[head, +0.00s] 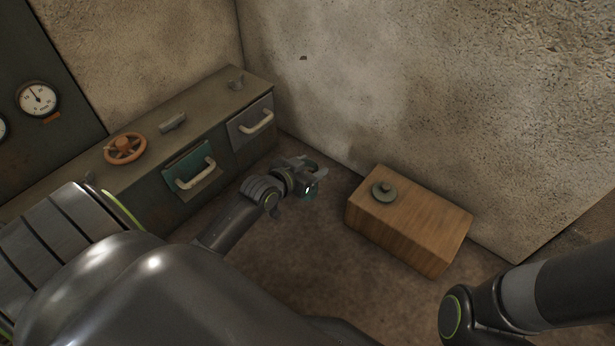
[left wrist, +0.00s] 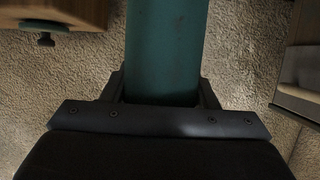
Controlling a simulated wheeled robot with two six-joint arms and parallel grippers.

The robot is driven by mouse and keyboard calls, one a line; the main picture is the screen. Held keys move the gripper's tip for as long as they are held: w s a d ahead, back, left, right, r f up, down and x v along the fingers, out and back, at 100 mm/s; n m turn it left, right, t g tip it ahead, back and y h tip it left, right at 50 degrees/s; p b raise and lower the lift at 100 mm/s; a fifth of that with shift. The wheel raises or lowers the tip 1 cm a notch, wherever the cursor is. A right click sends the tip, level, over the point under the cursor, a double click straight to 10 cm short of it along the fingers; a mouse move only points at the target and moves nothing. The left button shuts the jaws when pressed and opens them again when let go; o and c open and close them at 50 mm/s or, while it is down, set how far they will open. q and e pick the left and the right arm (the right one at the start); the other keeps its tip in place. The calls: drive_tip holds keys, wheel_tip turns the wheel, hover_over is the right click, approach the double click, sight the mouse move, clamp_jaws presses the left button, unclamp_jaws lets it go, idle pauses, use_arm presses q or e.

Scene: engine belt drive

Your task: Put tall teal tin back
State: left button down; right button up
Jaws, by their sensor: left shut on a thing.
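The tall teal tin (left wrist: 166,50) fills the middle of the left wrist view, between the fingers of my left gripper (left wrist: 162,92). My left gripper is shut on it. In the head view my left gripper (head: 306,178) is over the floor, between the cabinet and the wooden box, and mostly hides the tin; only small teal parts show beside the fingers. My right arm comes in at the lower right of the head view, but its gripper is out of view.
A wooden box (head: 410,222) stands to the right with a round green lid-like thing (head: 384,191) on top. The long cabinet (head: 150,190) at left has a teal drawer (head: 192,170), a grey drawer (head: 250,128) and an orange handwheel (head: 125,148) on top. Bare floor lies between.

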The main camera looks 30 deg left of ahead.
use_arm(q)
wheel_tip(320, 180, down, 5)
drive_tip(key=b, duration=0.4)
wheel_tip(320, 180, down, 5)
drive_tip(key=b, duration=0.4)
drive_tip(key=shift+r, duration=0.25)
drive_tip(key=c, duration=0.6)
unclamp_jaws()
drive_tip(key=shift+f, duration=0.2)
drive_tip(key=shift+o, duration=0.2)
drive_tip(key=shift+r, duration=0.1)
